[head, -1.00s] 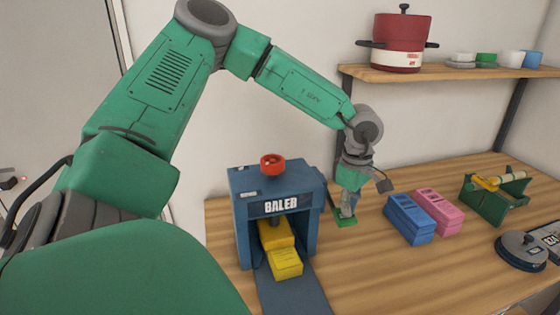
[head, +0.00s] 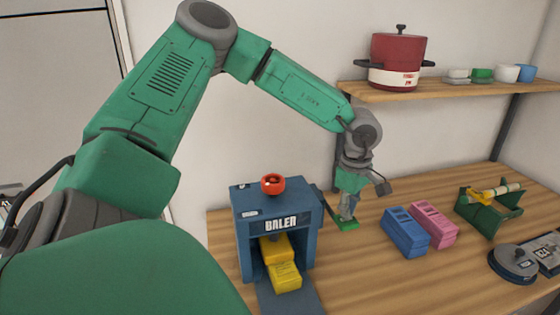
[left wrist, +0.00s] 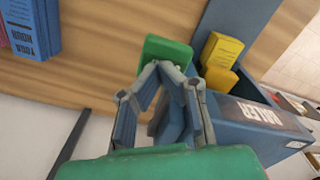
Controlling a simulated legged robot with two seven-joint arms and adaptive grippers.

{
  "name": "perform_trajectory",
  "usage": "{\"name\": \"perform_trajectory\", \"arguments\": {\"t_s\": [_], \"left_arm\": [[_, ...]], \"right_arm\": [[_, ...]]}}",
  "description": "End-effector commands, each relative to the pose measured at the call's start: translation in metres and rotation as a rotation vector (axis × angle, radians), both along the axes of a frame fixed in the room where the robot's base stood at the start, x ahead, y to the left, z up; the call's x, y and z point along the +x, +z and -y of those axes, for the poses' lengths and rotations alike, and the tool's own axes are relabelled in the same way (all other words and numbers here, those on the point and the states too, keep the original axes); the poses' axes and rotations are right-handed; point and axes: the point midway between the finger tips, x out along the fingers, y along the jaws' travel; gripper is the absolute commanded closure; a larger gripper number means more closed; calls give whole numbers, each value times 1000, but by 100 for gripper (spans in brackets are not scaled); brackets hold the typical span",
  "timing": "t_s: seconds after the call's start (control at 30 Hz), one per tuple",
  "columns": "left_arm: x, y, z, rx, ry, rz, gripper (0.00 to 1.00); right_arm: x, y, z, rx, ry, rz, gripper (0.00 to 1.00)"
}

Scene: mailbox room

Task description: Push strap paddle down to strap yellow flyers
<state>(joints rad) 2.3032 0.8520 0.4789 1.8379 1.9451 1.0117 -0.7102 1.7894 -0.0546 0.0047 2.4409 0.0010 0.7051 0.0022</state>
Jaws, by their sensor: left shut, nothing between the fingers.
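The blue baler (head: 246,238) stands on the table with a red knob (head: 273,184) on top. Yellow flyers (head: 285,277) lie in its opening and stick out at the front; they also show in the left wrist view (left wrist: 222,48). The green strap paddle (head: 346,224) is at the end of a dark lever on the baler's right side, low near the table. My left gripper (head: 348,214) is shut and empty, pointing down at the paddle. In the left wrist view the paddle (left wrist: 165,48) lies just beyond the fingertips (left wrist: 168,72); contact is unclear. My right gripper is not visible.
Blue (head: 404,232) and pink (head: 434,223) bundles lie right of the paddle. A green holder (head: 490,213) and a grey round device (head: 513,264) are farther right. A shelf (head: 450,90) with a red pot (head: 398,62) and cups is above.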

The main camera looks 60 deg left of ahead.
Motion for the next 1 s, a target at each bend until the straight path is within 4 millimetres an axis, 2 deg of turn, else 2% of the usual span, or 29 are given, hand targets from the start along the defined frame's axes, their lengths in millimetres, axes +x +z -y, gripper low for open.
{"name": "perform_trajectory", "arguments": {"t_s": [0.03,0.37,0.63,1.0], "left_arm": [[0,9,0,0,0,0,100],[0,41,1,0,-1,1,100],[0,61,1,0,0,1,100],[0,62,1,0,0,0,100]], "right_arm": [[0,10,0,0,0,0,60],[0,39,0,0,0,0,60],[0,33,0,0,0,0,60],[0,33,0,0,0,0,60]]}}
